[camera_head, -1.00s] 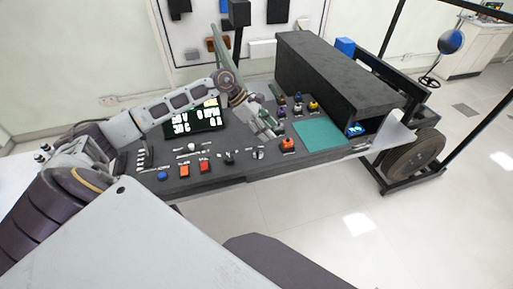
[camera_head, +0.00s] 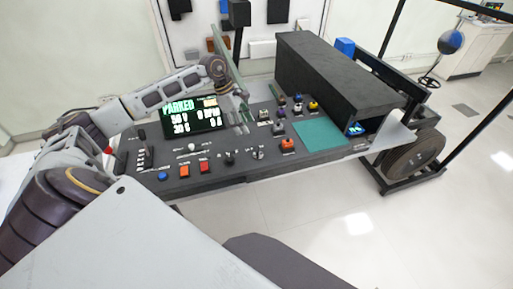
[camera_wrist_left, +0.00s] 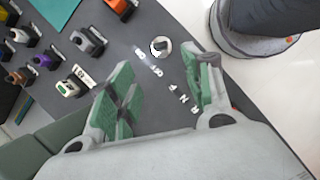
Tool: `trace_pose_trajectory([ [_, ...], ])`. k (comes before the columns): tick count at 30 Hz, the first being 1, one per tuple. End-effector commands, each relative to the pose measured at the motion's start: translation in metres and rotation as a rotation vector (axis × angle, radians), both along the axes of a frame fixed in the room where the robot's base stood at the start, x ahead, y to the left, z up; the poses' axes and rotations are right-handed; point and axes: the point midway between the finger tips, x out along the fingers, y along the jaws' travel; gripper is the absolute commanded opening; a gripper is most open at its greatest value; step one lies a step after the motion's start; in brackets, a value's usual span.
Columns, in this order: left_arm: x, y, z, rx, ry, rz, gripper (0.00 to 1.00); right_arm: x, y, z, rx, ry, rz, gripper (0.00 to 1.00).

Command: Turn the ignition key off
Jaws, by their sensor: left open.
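A small round silver switch (camera_head: 258,154), which looks like the ignition key, sits near the front edge of the dark console (camera_head: 215,178). It also shows in the left wrist view (camera_wrist_left: 160,46), beyond my fingertips; its exact turn angle is too small to tell. My left gripper (camera_head: 243,124) points down over the console, behind and slightly left of the switch, and apart from it. In the left wrist view its green-padded fingers (camera_wrist_left: 160,92) are spread with nothing between them but panel and white lettering. My right gripper is out of view.
A screen (camera_head: 180,112) reads PARKED. A black knob (camera_head: 230,158), a red button (camera_head: 204,167) and an orange button (camera_head: 184,170) line the front edge. An orange switch (camera_head: 288,145) and several coloured switches stand right. A dark box (camera_head: 340,75) rises behind the teal pad (camera_head: 320,135).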

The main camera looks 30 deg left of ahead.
Motion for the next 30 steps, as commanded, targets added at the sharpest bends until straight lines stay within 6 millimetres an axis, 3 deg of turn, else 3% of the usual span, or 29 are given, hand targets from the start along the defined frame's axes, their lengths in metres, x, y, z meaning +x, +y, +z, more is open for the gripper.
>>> trace_pose_trajectory([
  [30,0.015,-0.043,-0.108,-0.001,0.000,0.001,0.50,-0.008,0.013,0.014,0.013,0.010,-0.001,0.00],
])
